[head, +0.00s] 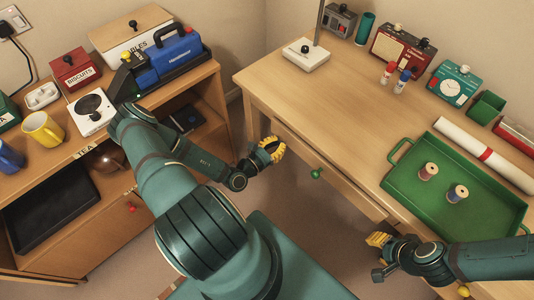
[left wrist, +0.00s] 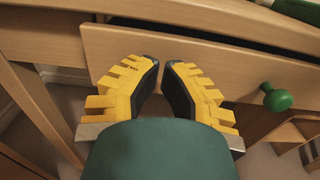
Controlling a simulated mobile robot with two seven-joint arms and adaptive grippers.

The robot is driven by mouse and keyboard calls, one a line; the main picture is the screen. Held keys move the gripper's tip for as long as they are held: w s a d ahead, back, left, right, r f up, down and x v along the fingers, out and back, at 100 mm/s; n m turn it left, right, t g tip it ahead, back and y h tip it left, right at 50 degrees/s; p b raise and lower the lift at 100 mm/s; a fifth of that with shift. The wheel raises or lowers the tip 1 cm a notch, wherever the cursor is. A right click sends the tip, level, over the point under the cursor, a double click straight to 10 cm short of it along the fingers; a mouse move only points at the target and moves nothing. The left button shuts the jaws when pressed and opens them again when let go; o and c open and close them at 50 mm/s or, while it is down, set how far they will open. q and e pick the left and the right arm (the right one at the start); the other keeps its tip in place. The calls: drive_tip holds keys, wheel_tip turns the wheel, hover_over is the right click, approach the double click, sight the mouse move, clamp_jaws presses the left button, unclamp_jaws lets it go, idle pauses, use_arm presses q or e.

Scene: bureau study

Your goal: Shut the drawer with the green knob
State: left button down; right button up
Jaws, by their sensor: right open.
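The desk drawer (head: 296,154) with the green knob (head: 316,173) stands partly out, under the desk top. In the left wrist view, its front (left wrist: 215,62) crosses the picture with a dark gap above it, and the green knob (left wrist: 277,97) is at right. My left gripper (head: 271,149) is by the far end of the drawer front, left of the knob. Its fingertips (left wrist: 161,62) come close together with nothing held, over the drawer front; I cannot tell if they touch it. My right gripper (head: 377,239) is open and empty beside the desk's front edge.
On the desk (head: 330,110) are a green tray (head: 470,215) with two spools, a lamp base (head: 305,55), a radio (head: 402,46) and a clock (head: 454,82). A low shelf unit (head: 206,90) stands at left. Floor shows between it and the desk.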

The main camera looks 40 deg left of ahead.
sight(288, 136)
use_arm(q)
drive_tip(key=shift+w+d, duration=0.15)
drive_tip(key=shift+w, duration=1.45)
drive_tip(key=w+p, duration=0.1)
drive_tip(key=w, duration=0.3)
drive_tip(key=shift+w+d, duration=0.1)
drive_tip(key=shift+d, duration=0.1)
drive_tip(key=shift+w+r, duration=0.1)
drive_tip(key=shift+w, duration=0.05)
